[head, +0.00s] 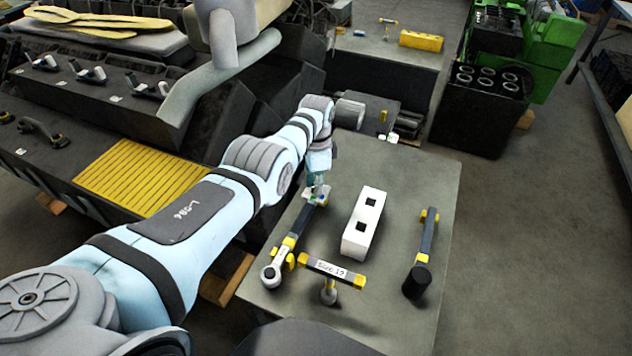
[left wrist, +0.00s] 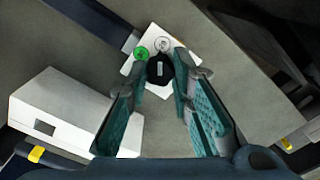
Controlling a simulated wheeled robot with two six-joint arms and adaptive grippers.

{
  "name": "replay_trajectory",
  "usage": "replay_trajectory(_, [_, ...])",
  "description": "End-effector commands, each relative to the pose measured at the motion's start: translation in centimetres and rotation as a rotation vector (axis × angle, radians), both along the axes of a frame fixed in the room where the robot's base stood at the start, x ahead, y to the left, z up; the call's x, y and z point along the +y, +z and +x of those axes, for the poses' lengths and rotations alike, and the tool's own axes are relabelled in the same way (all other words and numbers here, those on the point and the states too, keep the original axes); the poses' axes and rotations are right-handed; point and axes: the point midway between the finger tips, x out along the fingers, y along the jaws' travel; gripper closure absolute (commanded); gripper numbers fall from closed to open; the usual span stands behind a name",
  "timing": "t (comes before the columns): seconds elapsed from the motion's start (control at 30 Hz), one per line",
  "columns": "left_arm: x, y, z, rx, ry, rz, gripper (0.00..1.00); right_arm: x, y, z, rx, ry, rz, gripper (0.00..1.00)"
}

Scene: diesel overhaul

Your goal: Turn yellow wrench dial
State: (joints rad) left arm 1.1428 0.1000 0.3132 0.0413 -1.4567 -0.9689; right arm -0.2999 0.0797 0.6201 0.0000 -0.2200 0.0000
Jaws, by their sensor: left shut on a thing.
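A wrench with a dark handle (head: 306,220) and yellow parts lies on the grey table, its round silver head (head: 271,276) toward the front. At its far end is a white plate (head: 309,195), which in the left wrist view (left wrist: 152,36) carries a green disc, a pale ring and a black dial (left wrist: 160,70) with a light mark. My left gripper (head: 317,190) reaches down over this end. In the left wrist view its teal fingers (left wrist: 160,72) are shut on the black dial. My right gripper is not in view.
A white block (head: 362,222) with two square holes stands right of the wrench. A tool labelled "Size 19" (head: 331,270) is near the front, and another dark-and-yellow tool (head: 426,245) lies at the right. The engine with a yellow ribbed panel (head: 140,178) is left of the table (head: 400,180).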

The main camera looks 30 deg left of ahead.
Motion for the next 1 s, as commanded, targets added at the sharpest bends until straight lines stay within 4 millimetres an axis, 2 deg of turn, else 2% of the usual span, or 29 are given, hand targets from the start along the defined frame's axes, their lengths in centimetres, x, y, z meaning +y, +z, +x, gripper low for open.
replay_trajectory(0.3, [-0.14,-0.11,-0.07,0.002,-0.105,-0.002,1.00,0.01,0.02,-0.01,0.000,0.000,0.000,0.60])
replay_trajectory(0.77, [-0.15,-0.16,-0.11,0.004,-0.118,-0.003,1.00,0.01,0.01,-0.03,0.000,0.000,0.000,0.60])
replay_trajectory(0.8, [-0.15,-0.16,-0.12,0.004,-0.118,-0.003,0.74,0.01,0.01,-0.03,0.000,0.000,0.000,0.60])
replay_trajectory(0.9, [-0.13,-0.13,-0.10,0.003,-0.118,-0.002,0.59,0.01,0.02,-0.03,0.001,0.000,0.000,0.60])
replay_trajectory(1.0, [-0.09,-0.10,-0.08,0.002,-0.117,-0.002,0.59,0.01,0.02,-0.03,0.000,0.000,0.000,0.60])
